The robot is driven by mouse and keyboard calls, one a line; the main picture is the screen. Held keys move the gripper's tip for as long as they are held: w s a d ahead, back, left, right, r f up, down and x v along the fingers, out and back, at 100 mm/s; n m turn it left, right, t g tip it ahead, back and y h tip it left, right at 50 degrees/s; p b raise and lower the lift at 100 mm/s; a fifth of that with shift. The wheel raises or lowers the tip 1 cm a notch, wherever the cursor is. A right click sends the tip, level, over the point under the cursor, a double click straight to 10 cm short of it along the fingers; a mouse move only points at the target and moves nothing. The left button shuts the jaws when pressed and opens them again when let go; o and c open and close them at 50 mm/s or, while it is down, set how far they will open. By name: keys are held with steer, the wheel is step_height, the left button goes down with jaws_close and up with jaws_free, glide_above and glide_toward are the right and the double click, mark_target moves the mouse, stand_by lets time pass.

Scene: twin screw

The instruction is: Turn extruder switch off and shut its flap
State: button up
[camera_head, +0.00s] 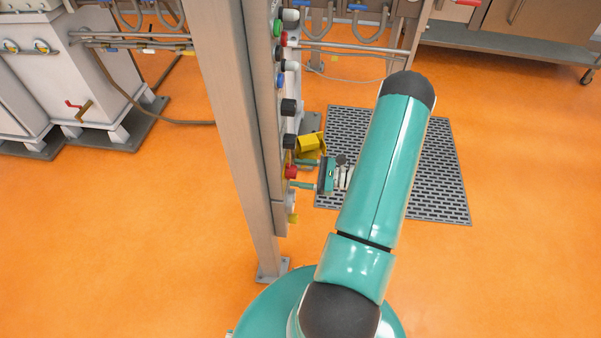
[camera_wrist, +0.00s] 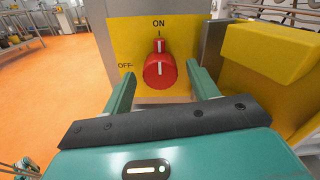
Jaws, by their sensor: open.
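The red extruder switch (camera_wrist: 160,72) sits on a yellow plate (camera_wrist: 123,40) in the wrist view. Its white line points up at the ON label, with OFF to the left. My gripper (camera_wrist: 161,78) is open, its two fingers on either side of the switch; I cannot tell whether they touch it. The yellow flap (camera_wrist: 268,52) stands open to the right of the plate. In the head view the flap (camera_head: 309,144) juts out from the panel, beside the red switch (camera_head: 291,172) and my gripper (camera_head: 296,174).
Several other buttons and knobs (camera_head: 289,107) line the panel above the switch in the head view. A metal post (camera_head: 232,110) stands to the left. A dark floor grate (camera_head: 437,180) lies behind my arm. Orange floor is open around it.

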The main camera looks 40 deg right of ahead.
steer(key=shift+w, duration=0.1)
steer(key=c, duration=1)
steer(key=shift+n, duration=8.9)
